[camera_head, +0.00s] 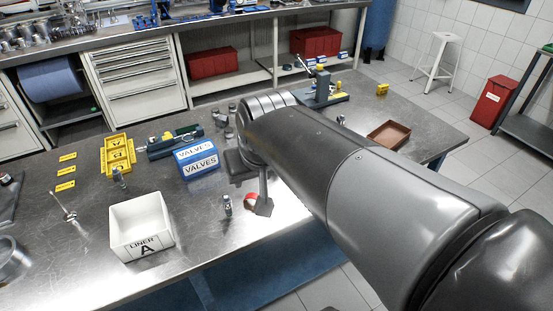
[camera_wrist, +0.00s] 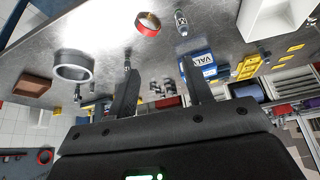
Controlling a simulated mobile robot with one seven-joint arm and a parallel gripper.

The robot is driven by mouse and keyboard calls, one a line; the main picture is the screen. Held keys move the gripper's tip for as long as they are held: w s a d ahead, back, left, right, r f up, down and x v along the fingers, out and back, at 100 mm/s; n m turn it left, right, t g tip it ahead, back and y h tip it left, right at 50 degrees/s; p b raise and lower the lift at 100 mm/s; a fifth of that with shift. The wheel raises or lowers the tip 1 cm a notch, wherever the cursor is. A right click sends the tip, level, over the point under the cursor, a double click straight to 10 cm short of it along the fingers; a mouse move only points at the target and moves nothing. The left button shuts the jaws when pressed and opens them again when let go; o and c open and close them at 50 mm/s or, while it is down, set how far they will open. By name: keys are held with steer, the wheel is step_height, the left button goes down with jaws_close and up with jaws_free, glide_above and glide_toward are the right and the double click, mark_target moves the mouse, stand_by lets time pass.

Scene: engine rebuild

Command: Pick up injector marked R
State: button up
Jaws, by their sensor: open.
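My gripper (camera_wrist: 158,62) is open, its two dark fingers spread with nothing held between them. In the head view, a finger of my gripper (camera_head: 263,206) shows low over the table's front half, beside a red ring. A small upright metallic part like an injector (camera_head: 227,204) stands just left of that ring; it also shows in the wrist view (camera_wrist: 181,22), beyond the fingertips. A similar part (camera_head: 119,177) stands by the yellow tray. Another slim part (camera_wrist: 127,60) shows at the left fingertip in the wrist view. No R mark is readable on any.
Nearby are the red ring (camera_head: 250,201), a blue VALVES box (camera_head: 197,159), a white LINER A bin (camera_head: 142,226) and a yellow tray (camera_head: 117,155). A brown tray (camera_head: 388,135) lies right. A metal ring (camera_wrist: 72,67) shows in the wrist view. My arm hides the table's middle.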

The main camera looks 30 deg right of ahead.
steer(key=w+d+f+m, duration=0.1)
steer(key=w+d+f, duration=0.1)
steer(key=w+d, duration=0.35)
steer(key=w+d+f+m+g+h, duration=0.1)
steer(key=w+d+f, duration=0.1)
steer(key=w+d, duration=0.3)
steer(key=w+d+f+m, duration=0.1)
steer(key=w+d+f, duration=0.25)
steer(key=w, duration=0.25)
steer(key=shift+m, duration=0.3)
steer(key=x, duration=0.9)
steer(key=shift+s+d+f, duration=0.15)
steer(key=shift+s+d, duration=0.05)
steer(key=shift+d, duration=0.2)
steer(key=shift+w+d+f, duration=0.1)
steer(key=shift+w+f, duration=0.15)
steer(key=shift+f, duration=0.25)
steer(key=shift+c, duration=0.4)
jaws_close()
steer(key=shift+r, duration=0.1)
